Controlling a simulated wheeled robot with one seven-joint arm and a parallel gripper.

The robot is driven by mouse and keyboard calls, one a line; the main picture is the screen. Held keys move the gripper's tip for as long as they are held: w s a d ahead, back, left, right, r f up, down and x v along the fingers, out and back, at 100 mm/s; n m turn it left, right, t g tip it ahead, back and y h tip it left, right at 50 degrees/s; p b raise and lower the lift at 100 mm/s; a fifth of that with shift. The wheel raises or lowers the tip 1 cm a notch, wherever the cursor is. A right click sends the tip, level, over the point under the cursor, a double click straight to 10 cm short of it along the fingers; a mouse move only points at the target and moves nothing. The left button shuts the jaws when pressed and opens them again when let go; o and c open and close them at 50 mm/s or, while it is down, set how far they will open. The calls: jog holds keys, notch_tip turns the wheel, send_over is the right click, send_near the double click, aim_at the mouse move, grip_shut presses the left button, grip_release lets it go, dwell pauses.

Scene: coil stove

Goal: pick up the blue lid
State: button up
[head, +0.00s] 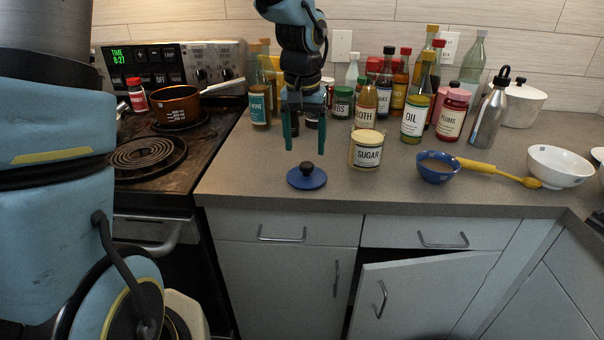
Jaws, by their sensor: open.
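The blue lid (297,180) lies flat on the grey counter near its front edge, with its black knob (307,168) facing up. My gripper (305,144) points down above the lid, with a teal finger on each side. It is open and empty. The fingertips appear a little above the knob and apart from it. The exact height and depth gap cannot be told from this single view.
A sugar jar (366,150) stands just right of the lid. Bottles and jars crowd behind my gripper, including an oil bottle (414,118). A blue bowl (437,168) sits further right. The coil stove (150,158) is left. A cabinet door (420,297) below is ajar.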

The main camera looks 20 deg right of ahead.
aim_at(307, 164)
jog(key=shift+d+f+p, duration=0.15)
jog(key=shift+f+p, duration=0.25)
jog(key=shift+f, duration=1.1)
jog(key=shift+d+f+p, duration=0.1)
jog(key=shift+f+p, duration=0.3)
jog(key=shift+f, duration=1.05)
grip_shut()
